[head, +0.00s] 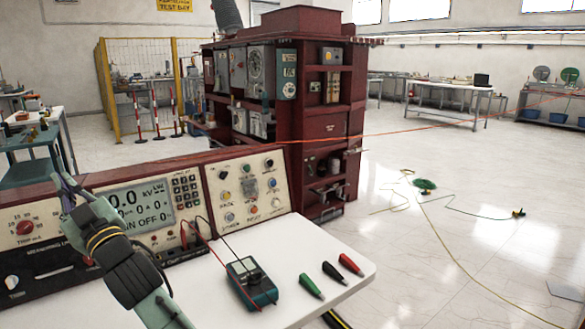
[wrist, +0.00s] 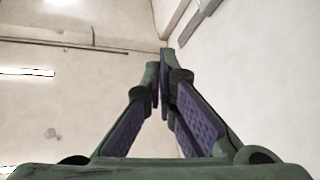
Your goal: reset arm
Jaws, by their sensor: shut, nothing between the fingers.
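My arm rises from the bottom left of the head view, in front of the test console. My gripper (head: 63,182) is at its upper end, raised and pointing up, in front of the console's left part. In the wrist view my gripper (wrist: 160,78) has its two green fingers with purple pads leaning together at the tips. It is shut and holds nothing. Behind it only pale wall and ceiling show. My arm hides part of the console's front panel.
The red-framed console (head: 245,190) with a lit display stands on a white table (head: 335,255). A multimeter (head: 251,282) with leads and green, black and red clips (head: 330,270) lie on it. A large dark-red transformer (head: 325,110) stands behind. Cables (head: 425,184) lie on the open floor at right.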

